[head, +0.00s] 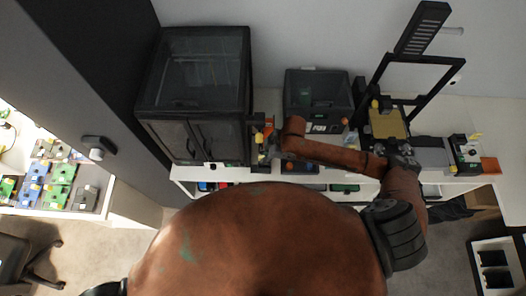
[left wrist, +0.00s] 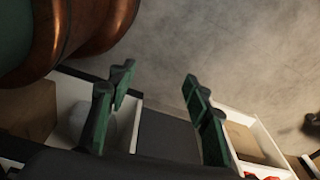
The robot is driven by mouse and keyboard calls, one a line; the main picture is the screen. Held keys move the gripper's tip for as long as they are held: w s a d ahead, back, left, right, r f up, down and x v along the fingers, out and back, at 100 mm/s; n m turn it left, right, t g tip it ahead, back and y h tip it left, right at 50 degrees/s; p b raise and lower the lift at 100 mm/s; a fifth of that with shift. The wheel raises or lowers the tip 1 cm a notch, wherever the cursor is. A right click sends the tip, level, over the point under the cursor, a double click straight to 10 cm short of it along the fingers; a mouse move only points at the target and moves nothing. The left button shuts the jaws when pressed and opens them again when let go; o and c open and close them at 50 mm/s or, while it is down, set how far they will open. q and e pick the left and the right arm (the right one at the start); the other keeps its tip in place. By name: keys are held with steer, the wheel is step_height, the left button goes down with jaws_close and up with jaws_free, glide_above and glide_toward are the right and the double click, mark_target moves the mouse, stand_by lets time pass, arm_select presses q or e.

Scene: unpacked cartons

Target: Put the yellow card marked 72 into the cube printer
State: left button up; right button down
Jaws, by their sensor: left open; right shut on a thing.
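My right arm reaches across the head view to the right gripper (head: 262,148), between the large dark enclosed machine (head: 197,90) and the smaller dark boxy machine (head: 318,98). Which of the two is the cube printer I cannot tell. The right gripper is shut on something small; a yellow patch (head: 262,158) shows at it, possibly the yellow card. No number is readable, and arm and fingers hide much of it. My left gripper (left wrist: 156,78) shows in the left wrist view, its green fingers apart and nothing between them.
An open-frame printer (head: 385,123) and a small device with an orange part (head: 467,152) stand farther right on the white bench. At left, a white table (head: 117,190) carries several green and grey items. White-edged bins (left wrist: 248,125) lie below my left gripper.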

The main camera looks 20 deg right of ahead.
steer(key=shift+s+d+f+b, duration=0.1)
steer(key=shift+f+b, duration=1)
steer(key=shift+b, duration=0.1)
steer(key=shift+r, duration=0.15)
steer(key=shift+r+p, duration=0.1)
steer(key=shift+p, duration=0.5)
arm_select(q)
steer(key=shift+s+d+f, duration=0.1)
steer(key=shift+s+f, duration=0.3)
steer(key=shift+s, duration=0.2)
steer(key=shift+s+f, duration=0.4)
steer(key=shift+s, duration=0.15)
steer(key=shift+f, duration=0.1)
arm_select(e)
steer(key=shift+f, duration=0.55)
